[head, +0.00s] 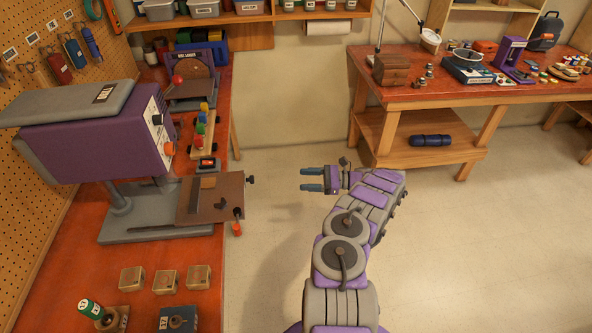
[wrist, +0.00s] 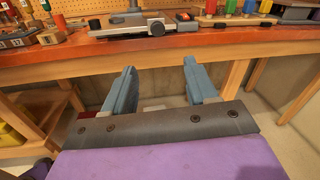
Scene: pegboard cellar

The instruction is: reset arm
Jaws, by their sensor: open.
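My arm reaches up from the bottom of the head view, with purple and grey links. My gripper (head: 304,180) points left over the bare floor, to the right of the left workbench. Its two blue-grey fingers are apart with nothing between them. In the wrist view the gripper (wrist: 160,82) also shows open and empty, facing the front edge of the workbench (wrist: 180,48). A gap lies between the fingers and the bench.
A second bench (head: 440,95) stands at the back right. The floor (head: 470,250) at right is clear.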

